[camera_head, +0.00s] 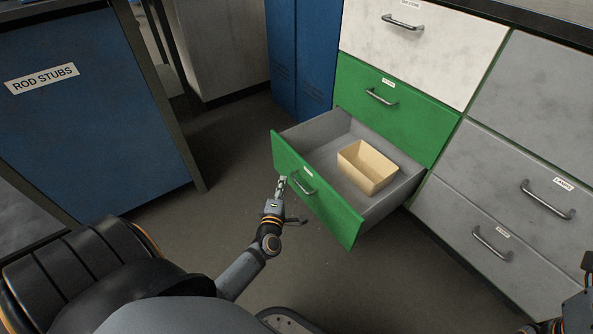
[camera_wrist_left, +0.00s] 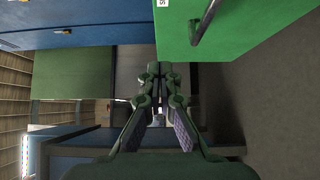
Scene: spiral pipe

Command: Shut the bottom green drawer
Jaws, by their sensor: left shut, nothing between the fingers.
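The bottom green drawer (camera_head: 335,207) is pulled out from the cabinet in the head view, with its grey inside showing. A cream open box (camera_head: 368,167) sits in it. The drawer front has a metal handle (camera_head: 303,184). My left gripper (camera_head: 281,184) is shut and empty, in front of the drawer front, left of the handle. In the left wrist view the shut fingers (camera_wrist_left: 154,72) are beside the green front (camera_wrist_left: 235,25), with the handle (camera_wrist_left: 207,22) at the top. I cannot tell whether the fingertips touch the front. My right gripper (camera_head: 560,325) shows only in part at the lower right corner.
A closed green drawer (camera_head: 400,120) and a closed white drawer (camera_head: 440,45) are above. Grey closed drawers (camera_head: 510,195) stand to the right. A blue panel labelled ROD STUBS (camera_head: 90,120) stands left. Bare floor (camera_head: 215,160) lies between it and the open drawer.

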